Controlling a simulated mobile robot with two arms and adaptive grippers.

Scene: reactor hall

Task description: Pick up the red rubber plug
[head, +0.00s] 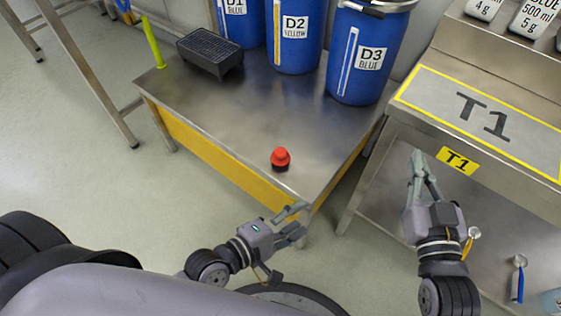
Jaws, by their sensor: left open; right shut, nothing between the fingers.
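The red rubber plug (281,157) stands on the steel-topped low table (225,125), near its front right corner. It has a rounded red top and a dark lower part. My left gripper (298,219) is open and empty, in front of the table's near corner, below and slightly right of the plug in the picture and apart from it. My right gripper (418,156) is shut and empty, beside the T1 table and well to the right of the plug.
Blue drums D1 (237,20), D2 (294,42) and D3 (364,62) stand at the table's back. A black grated box (210,52) and a yellow-green upright rod (154,45) are at its left. The T1 table (490,115) is at right. The tabletop around the plug is clear.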

